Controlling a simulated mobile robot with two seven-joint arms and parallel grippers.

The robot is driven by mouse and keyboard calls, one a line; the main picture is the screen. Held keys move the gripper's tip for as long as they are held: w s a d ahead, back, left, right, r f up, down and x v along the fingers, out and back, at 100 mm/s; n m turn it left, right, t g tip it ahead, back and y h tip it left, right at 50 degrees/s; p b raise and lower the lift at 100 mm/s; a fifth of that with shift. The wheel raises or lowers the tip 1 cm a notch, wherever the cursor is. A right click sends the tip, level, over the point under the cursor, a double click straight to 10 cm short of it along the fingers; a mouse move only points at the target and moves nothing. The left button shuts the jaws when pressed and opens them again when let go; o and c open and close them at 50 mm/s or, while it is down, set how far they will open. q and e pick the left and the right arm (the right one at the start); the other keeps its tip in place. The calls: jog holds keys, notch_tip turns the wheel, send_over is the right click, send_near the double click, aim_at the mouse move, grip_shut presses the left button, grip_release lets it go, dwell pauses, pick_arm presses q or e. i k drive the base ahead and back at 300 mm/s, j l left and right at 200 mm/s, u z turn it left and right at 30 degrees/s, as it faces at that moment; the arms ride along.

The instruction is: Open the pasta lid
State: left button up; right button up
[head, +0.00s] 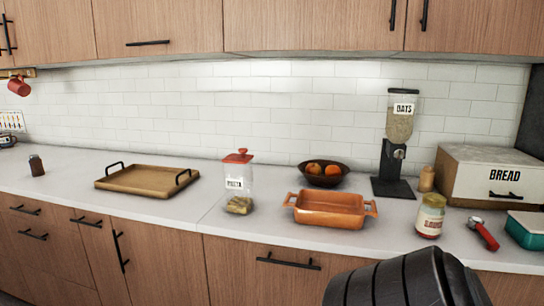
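A clear pasta jar (241,190) stands upright on the white counter, near the middle of the head view. It has a white label, and some pasta shows at its bottom. A red lid (238,157) with a knob sits on top of the jar. Neither of my grippers is in view. A dark ribbed part at the bottom right appears to be my own arm. No gripper touches the jar or its lid.
Left of the jar is a wooden tray (147,181) with black handles. To its right are an orange baking dish (330,212), a dark bowl (323,179) of fruit, an oats dispenser (394,160) and a sauce jar (430,217). Counter (190,217) in front of the tray is clear.

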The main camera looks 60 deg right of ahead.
aim_at(243, 158)
jog(key=z, duration=1.5)
